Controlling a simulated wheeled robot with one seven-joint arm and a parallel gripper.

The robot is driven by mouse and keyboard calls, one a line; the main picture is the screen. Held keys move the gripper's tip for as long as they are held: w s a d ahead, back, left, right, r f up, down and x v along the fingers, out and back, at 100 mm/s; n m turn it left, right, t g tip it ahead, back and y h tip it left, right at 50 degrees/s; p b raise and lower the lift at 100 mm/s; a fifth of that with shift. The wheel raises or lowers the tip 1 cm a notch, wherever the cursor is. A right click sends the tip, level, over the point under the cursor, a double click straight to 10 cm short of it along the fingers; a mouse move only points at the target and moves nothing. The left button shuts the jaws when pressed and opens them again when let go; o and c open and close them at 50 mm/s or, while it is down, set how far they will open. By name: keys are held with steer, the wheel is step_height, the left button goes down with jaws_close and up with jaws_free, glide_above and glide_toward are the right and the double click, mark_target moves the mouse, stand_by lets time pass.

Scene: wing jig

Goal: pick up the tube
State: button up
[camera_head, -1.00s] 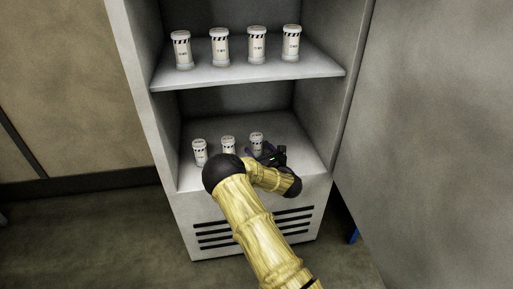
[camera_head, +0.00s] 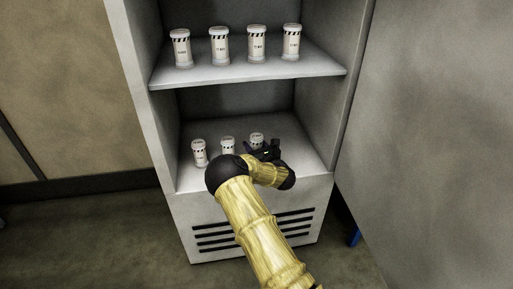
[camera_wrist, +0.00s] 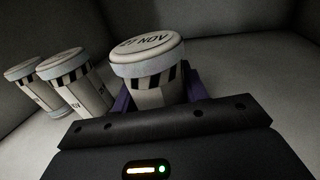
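The tube is a white canister with a grey-white lid reading "27 NOV" and a black-striped band. In the wrist view this tube (camera_wrist: 150,70) stands upright between the purple fingers of my gripper (camera_wrist: 160,97). A finger shows close on each side of it; whether they press on it is not clear, and its lower part is hidden. In the head view the tube (camera_head: 256,138) is rightmost on the lower shelf, partly hidden behind my gripper (camera_head: 262,152).
Two similar tubes (camera_head: 199,152) (camera_head: 228,145) stand to its left, also in the wrist view (camera_wrist: 75,80). Several tubes (camera_head: 257,45) stand on the upper shelf (camera_head: 240,78), above my gripper. Cabinet side walls (camera_head: 335,110) flank the lower shelf (camera_head: 300,150).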

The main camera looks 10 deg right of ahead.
steer(key=c, duration=0.5)
steer(key=shift+r, duration=0.1)
step_height(320, 180, up, 10)
steer(key=p, duration=0.3)
steer(key=shift+p, duration=0.35)
